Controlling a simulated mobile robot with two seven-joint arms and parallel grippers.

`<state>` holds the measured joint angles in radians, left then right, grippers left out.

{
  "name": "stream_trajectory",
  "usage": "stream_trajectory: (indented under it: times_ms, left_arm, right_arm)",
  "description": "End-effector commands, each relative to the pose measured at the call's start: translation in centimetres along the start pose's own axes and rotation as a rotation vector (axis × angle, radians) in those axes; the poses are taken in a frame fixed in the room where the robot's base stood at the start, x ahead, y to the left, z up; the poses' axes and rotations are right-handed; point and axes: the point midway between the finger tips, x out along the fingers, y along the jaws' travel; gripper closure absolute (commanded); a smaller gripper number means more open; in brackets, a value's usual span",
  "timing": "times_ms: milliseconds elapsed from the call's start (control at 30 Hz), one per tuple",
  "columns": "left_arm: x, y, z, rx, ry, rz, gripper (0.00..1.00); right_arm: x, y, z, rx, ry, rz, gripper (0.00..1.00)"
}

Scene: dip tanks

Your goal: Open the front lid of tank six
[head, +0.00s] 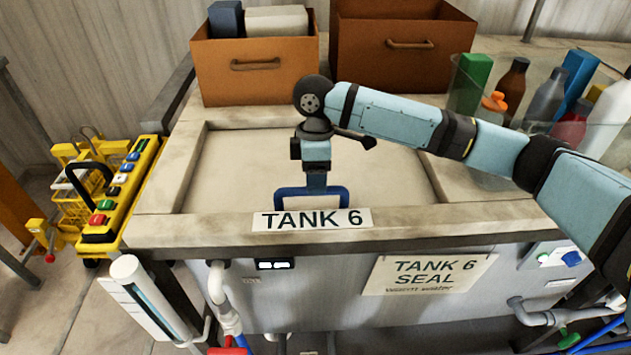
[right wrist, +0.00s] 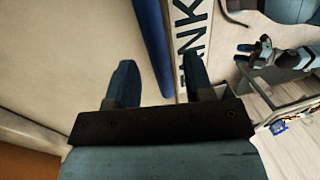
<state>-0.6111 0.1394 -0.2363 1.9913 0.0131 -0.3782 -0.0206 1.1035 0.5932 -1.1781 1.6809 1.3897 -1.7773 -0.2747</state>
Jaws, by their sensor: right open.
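Tank six's pale front lid (head: 235,165) lies flat and shut in the tank's top frame. Its blue handle (head: 342,197) stands near the front edge, just behind the "TANK 6" label (head: 312,220). My right gripper (head: 316,183) points down at the handle's middle, its fingers partly merging with the blue bar. In the right wrist view the gripper (right wrist: 160,75) is open, and the handle (right wrist: 150,40) runs in the picture between its two fingers. I cannot tell whether the fingers touch it. My left gripper is not in the head view.
Two brown bins (head: 255,85) (head: 400,50) stand on the back of the tank top. A clear box of bottles (head: 545,100) stands at the right. A yellow button panel (head: 120,195) is at the left. A seal sign (head: 430,273) hangs on the front.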

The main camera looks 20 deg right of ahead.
Motion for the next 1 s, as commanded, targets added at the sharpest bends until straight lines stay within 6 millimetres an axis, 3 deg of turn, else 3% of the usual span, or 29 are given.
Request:
stream_trajectory:
  times_ms: [200, 467, 500, 700, 1000]
  left_arm:
    - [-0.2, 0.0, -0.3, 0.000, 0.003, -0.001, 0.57]
    - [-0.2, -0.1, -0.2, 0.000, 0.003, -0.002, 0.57]
    - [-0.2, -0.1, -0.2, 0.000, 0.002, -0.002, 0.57]
    - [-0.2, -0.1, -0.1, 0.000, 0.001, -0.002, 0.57]
    - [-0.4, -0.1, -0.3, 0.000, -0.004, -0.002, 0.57]
  right_arm:
    - [1.7, 0.0, 0.0, 0.000, 0.000, 0.000, 0.53]
    - [1.9, 0.0, 0.0, 0.000, 0.000, 0.000, 0.53]
    - [1.9, 0.0, 0.0, 0.000, 0.000, 0.000, 0.55]
    - [1.9, 0.0, 0.0, 0.000, 0.000, 0.000, 1.00]
    - [1.6, 0.3, 0.0, 0.000, 0.000, 0.000, 1.00]
